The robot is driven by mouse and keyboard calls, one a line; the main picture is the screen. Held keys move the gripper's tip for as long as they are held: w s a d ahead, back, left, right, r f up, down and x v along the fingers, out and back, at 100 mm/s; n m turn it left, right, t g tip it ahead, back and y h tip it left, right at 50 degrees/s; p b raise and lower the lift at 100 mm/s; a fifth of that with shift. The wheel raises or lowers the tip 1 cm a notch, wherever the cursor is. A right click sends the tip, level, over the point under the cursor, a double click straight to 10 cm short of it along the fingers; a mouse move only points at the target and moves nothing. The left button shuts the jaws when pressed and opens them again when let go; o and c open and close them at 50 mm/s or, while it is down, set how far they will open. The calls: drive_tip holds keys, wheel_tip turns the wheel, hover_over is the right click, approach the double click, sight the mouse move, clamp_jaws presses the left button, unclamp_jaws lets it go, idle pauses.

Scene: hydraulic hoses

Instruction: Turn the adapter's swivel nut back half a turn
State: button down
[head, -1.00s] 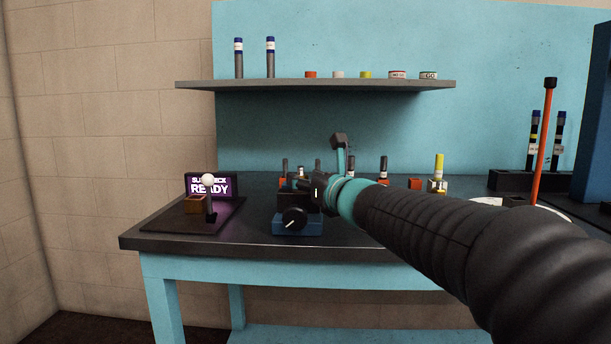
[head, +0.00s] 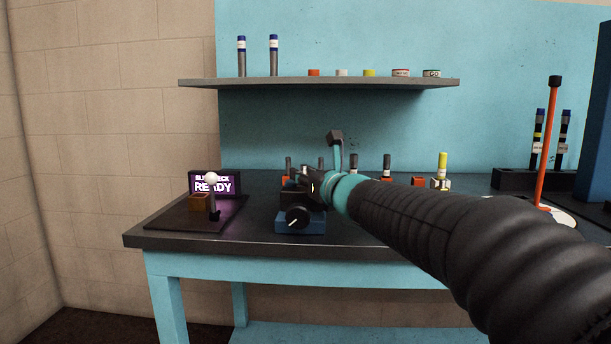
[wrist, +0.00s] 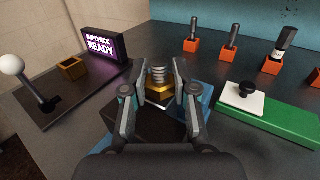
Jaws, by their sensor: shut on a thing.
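In the wrist view my gripper (wrist: 159,98) has a finger on each side of a brass hex nut (wrist: 160,90) and is shut on it. A silver threaded end (wrist: 159,73) stands upright above the nut, between the fingers. The nut sits over a dark block on a blue base (wrist: 206,97). In the head view my gripper (head: 304,180) reaches over that blue base (head: 312,226), which has a black knob (head: 297,217) on its front. The nut is hidden there behind my gripper and arm.
A dark board with a READY sign (wrist: 104,46), a white-ball lever (wrist: 12,66) and a small brown box (wrist: 71,68) lies left. A green block (wrist: 265,118) with a white plate stands right. Orange holders with upright fittings (wrist: 192,43) stand behind. A shelf (head: 330,83) hangs above.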

drive_tip(key=shift+y, duration=0.3)
drive_tip(key=n+g+y, duration=0.1)
drive_tip(key=y, duration=0.1)
drive_tip(key=n+g+y, duration=0.1)
drive_tip(key=n+g, duration=0.1)
drive_tip(key=shift+w+d+n+g+y, duration=0.2)
drive_tip(key=shift+n+g+y, duration=0.1)
drive_tip(key=shift+y, duration=0.1)
drive_tip(key=n+g+y, duration=0.1)
drive_tip(key=n+g, duration=0.1)
drive_tip(key=g, duration=0.1)
drive_tip(key=n+g+y, duration=0.2)
drive_tip(key=g, duration=0.1)
drive_tip(key=shift+f+n+y, duration=0.1)
drive_tip(key=shift+n+y, duration=0.2)
drive_tip(key=n+g, duration=0.1)
drive_tip(key=g, duration=0.2)
drive_tip(key=n+g, duration=0.2)
drive_tip(key=shift+w+g+y+p, duration=0.1)
drive_tip(key=shift+g+y+p, duration=0.3)
drive_tip(key=shift+a+n+g+h+p, duration=0.1)
drive_tip(key=shift+n+g+h+p, duration=0.3)
drive_tip(key=shift+n+g, duration=1.9)
drive_tip(key=shift+g, duration=0.8)
drive_tip(key=c, duration=0.9)
unclamp_jaws()
